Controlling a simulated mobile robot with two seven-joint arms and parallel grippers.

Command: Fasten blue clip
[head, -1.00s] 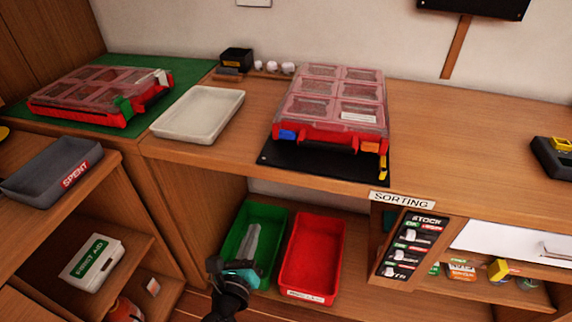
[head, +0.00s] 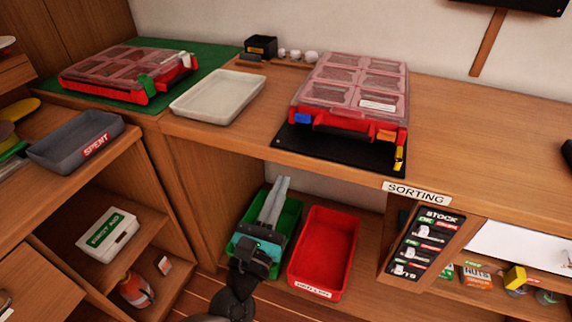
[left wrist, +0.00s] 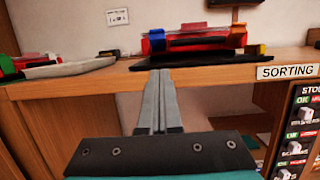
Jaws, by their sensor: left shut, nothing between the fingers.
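The blue clip (head: 302,118) is on the front left of a red organizer case (head: 352,88) with a clear lid, on the wooden counter. An orange clip (head: 386,135) is on the front right of the same case. The blue clip also shows in the left wrist view (left wrist: 147,47). I cannot tell whether either clip is fastened. My left gripper (head: 281,183) is shut and empty, below and in front of the counter edge, over the green bin. In the left wrist view its fingers (left wrist: 160,78) point toward the case. My right gripper is not in view.
The case sits on a black mat (head: 340,151). A white tray (head: 218,96) and a second red case (head: 125,75) on a green mat stand to the left. A green bin (head: 290,214) and a red bin (head: 323,250) sit on the shelf under the counter.

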